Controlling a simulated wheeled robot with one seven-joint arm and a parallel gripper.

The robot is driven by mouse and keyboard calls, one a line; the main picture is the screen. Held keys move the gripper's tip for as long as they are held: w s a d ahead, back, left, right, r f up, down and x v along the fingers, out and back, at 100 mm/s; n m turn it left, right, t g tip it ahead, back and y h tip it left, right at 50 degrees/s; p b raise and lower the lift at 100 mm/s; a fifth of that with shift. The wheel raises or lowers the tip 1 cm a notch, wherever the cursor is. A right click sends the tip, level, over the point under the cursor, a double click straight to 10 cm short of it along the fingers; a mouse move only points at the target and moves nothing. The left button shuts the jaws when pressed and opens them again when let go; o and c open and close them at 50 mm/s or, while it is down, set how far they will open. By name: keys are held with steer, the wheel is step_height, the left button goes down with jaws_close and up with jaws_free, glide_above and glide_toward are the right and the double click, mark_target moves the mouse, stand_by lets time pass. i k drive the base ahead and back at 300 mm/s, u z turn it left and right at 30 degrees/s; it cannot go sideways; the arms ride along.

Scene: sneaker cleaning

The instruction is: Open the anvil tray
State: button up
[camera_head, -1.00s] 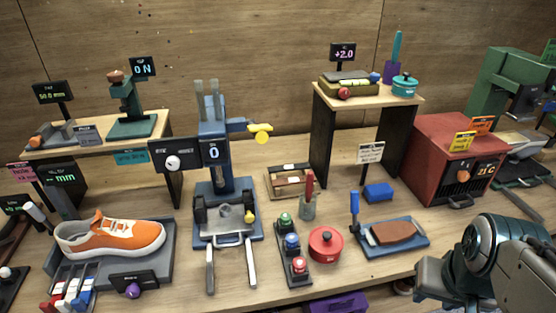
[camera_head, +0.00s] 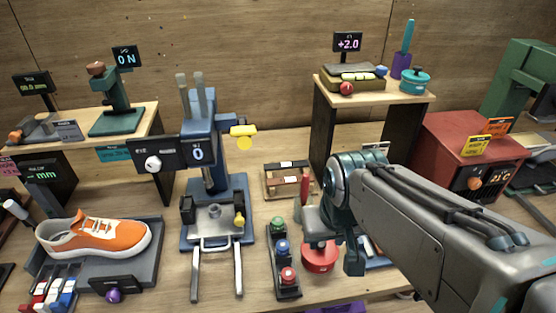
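The anvil tray (camera_head: 213,220) looks like the grey plate low in the blue press (camera_head: 208,150), left of centre. A pale bar handle (camera_head: 215,239) is at its front, and two pale rails (camera_head: 238,272) run forward from the press over the table. The plate sits back between dark blocks on the press base. A yellow knob (camera_head: 239,220) stands at its right. My gripper (camera_head: 336,247) is right of the tray, apart from it, above the red round pot (camera_head: 320,258). Its fingers are spread, with nothing seen between them.
A button strip with green, blue and red buttons (camera_head: 283,262) lies between my gripper and the tray rails. An orange sneaker (camera_head: 95,238) sits on a grey stand at left. A small wooden box (camera_head: 288,181) is behind. My arm hides much of the right side.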

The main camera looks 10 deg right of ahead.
mark_target(215, 221)
steer(key=u, duration=1.05)
steer(key=k, duration=0.4)
steer(key=z, duration=0.55)
